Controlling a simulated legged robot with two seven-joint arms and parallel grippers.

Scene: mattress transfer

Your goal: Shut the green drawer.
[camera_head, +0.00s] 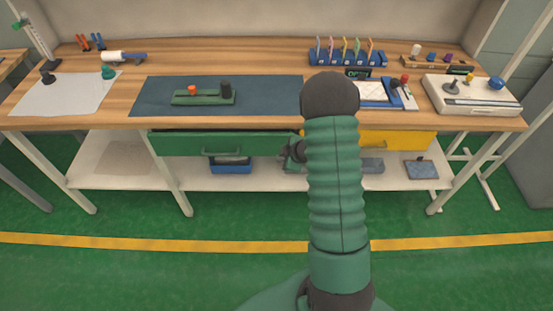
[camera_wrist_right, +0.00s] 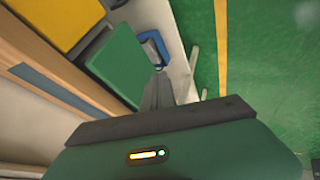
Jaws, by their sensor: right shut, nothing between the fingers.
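My right gripper (camera_head: 290,151) is at the right end of the drawer front, partly hidden by my forearm. In the wrist view its fingers (camera_wrist_right: 158,84) are together and empty, close to the panel; contact cannot be told. My left gripper is not in view.
A yellow drawer (camera_head: 400,140) is to the right, also in the wrist view (camera_wrist_right: 48,20). A blue bin (camera_head: 230,166) stands on the white lower shelf (camera_head: 275,183). The wooden bench top (camera_head: 270,122) overhangs the drawers and holds several tools. The green floor in front is clear.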

